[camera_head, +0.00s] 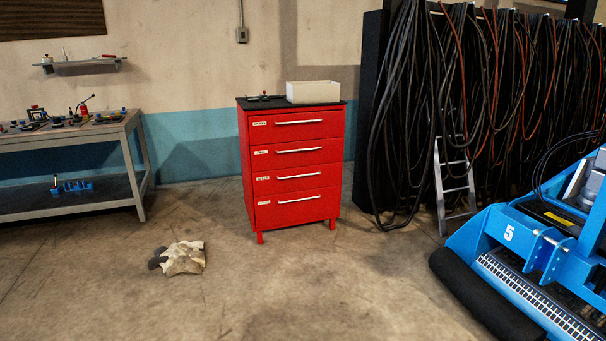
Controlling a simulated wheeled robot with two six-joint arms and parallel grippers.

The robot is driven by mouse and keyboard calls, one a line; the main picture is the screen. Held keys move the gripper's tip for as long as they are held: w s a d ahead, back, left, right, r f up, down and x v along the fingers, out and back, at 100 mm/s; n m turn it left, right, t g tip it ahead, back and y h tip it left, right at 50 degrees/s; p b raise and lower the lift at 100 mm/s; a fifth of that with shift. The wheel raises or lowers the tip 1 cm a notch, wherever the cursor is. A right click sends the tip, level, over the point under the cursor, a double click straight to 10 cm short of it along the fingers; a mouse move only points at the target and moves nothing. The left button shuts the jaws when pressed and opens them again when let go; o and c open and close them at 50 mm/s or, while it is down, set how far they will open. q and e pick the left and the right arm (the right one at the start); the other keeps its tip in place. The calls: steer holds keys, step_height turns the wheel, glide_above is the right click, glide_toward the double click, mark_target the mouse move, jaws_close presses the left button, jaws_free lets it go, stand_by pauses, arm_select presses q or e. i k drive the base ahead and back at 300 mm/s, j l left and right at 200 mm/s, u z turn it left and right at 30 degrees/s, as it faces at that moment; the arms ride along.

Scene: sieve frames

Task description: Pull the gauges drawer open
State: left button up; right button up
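A red drawer cabinet (292,165) stands against the back wall near the middle of the view, some way ahead of me. It has several drawers stacked one above another, each with a silver bar handle and a small white label on its left. The top drawer (280,130) and the bottom drawer (280,210) look shut, as do those between. The labels are too small to read, so I cannot tell which one is the gauges drawer. Neither of my grippers is in view.
A white open box (313,91) stands on the cabinet's black top. A crumpled cloth (182,259) lies on the floor, left of the cabinet. A workbench (75,136) is at left. Hanging cables, a small ladder (453,182) and a blue machine (530,235) are at right.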

mark_target(299, 126)
steer(key=i, duration=2.05)
